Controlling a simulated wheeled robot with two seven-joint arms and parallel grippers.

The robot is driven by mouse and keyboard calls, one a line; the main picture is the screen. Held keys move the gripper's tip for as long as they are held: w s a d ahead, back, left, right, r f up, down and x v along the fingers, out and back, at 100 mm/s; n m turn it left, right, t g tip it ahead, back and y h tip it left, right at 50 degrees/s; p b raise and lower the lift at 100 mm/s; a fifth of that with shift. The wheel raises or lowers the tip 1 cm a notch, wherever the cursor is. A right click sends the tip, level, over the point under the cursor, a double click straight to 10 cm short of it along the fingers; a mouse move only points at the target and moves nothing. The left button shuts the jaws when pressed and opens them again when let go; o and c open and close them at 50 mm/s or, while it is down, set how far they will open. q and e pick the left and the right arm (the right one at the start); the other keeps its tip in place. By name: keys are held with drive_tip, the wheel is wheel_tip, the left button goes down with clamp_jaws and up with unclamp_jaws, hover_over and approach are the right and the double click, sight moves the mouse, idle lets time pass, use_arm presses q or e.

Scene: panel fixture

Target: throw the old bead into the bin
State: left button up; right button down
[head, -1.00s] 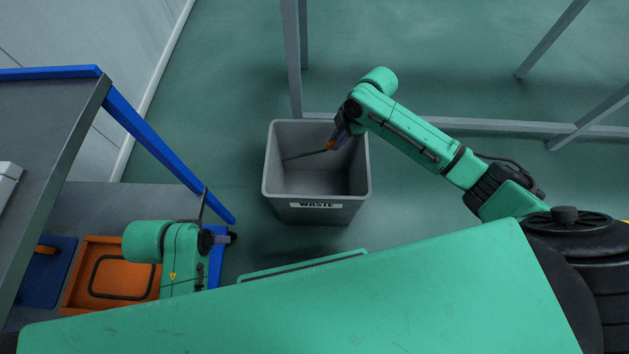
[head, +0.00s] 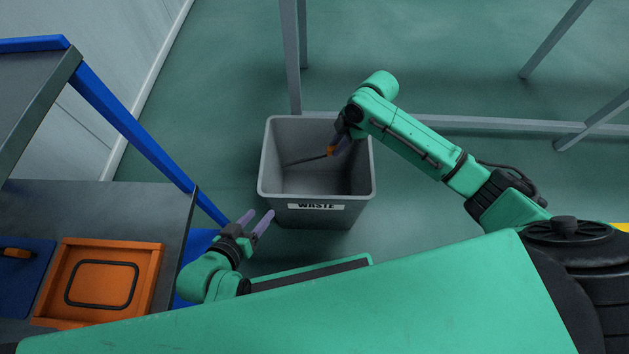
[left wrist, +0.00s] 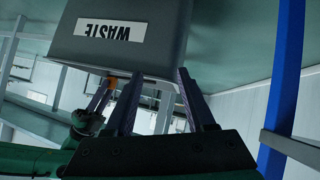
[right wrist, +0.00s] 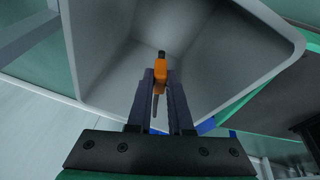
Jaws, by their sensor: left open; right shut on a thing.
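The grey bin marked WASTE (head: 268,160) stands on the floor; its labelled front also fills the top of the left wrist view (left wrist: 165,55). My right gripper (head: 335,150) is at the bin's mouth, shut on an orange-handled tool (right wrist: 160,73) with a thin dark shaft. My left gripper (head: 257,222) is open and empty, just left of the bin's lower front. A black closed loop (head: 101,262), perhaps a bead, lies in an orange tray (head: 155,285). I cannot tell whether it is the old bead. No loose bead shows in the bin.
A blue-framed cart (head: 130,130) stands at the left. A grey metal frame (head: 450,122) stands behind the bin. Open floor lies between cart and bin.

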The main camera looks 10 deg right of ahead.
drive_tip(key=c, duration=0.8)
unclamp_jaws()
drive_tip(key=shift+o, duration=0.2)
drive_tip(key=shift+r, duration=0.1)
drive_tip(key=shift+d+r, duration=0.1)
drive_tip(key=shift+r, duration=0.25)
use_arm(q)
drive_tip(key=s+a+r+g+y+p, duration=0.5)
drive_tip(key=s+a+r+g, duration=0.1)
drive_tip(key=a, duration=0.6)
wheel_tip(320, 180, up, 2)
drive_tip(key=shift+r+g+p, duration=0.1)
drive_tip(key=shift+g+p, duration=0.25)
drive_tip(key=shift+g, duration=0.35)
use_arm(e)
drive_tip(key=v, duration=1.3)
drive_tip(key=shift+d+r, duration=0.15)
drive_tip(key=shift+r, duration=0.1)
use_arm(q)
drive_tip(key=shift+a, duration=0.1)
use_arm(e)
drive_tip(key=shift+s, duration=0.1)
